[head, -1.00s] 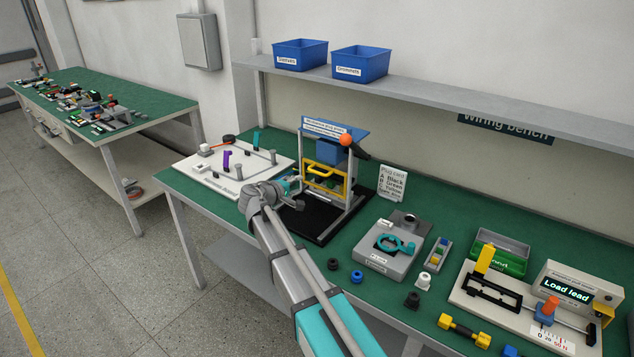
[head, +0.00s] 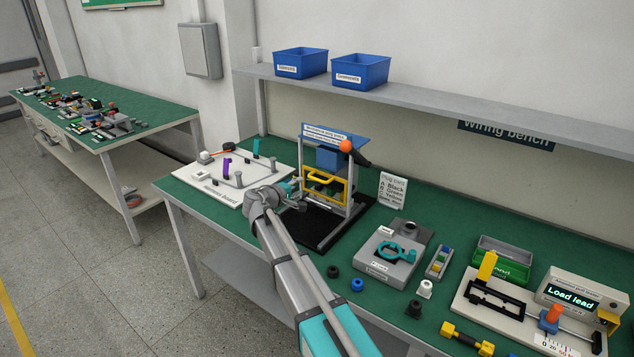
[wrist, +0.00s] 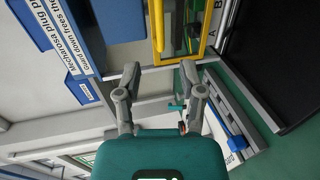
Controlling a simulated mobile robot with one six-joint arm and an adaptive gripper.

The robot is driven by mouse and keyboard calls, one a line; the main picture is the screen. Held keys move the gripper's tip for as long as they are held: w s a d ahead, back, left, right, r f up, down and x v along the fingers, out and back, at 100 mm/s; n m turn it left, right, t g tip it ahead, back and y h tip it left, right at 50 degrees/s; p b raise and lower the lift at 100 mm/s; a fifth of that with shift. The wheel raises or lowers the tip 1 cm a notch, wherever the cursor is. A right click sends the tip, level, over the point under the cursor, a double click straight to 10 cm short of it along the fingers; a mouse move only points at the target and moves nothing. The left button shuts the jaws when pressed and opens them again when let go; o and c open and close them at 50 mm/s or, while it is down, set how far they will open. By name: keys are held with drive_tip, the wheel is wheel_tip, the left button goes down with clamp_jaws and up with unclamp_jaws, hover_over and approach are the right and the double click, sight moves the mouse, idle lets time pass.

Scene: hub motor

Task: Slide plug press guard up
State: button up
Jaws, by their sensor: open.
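The plug press (head: 352,190) stands on the bench, a grey frame with a blue top and an orange ball on its lever. Its yellow guard (head: 326,179) is a frame with a handle across the front, below the blue press block. My gripper (head: 298,194) is at the press's left front, close to the guard. In the wrist view, which is turned sideways, the guard (wrist: 158,30) is at the top centre, beyond the fingertips. My gripper (wrist: 164,80) is open there with nothing between its fingers. It appears apart from the guard.
The harness board (head: 235,178) with upright pegs lies left of the press. A grey fixture with a teal clamp (head: 397,252) and loose round parts are to the right. A plug card (head: 392,190) stands behind. The shelf with blue bins (head: 360,71) is above.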

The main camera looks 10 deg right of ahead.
sight(317, 179)
drive_tip(key=b+x, duration=0.2)
drive_tip(key=x, duration=0.8)
drive_tip(key=shift+w+d+f, duration=0.1)
drive_tip(key=shift+w+d, duration=0.15)
clamp_jaws()
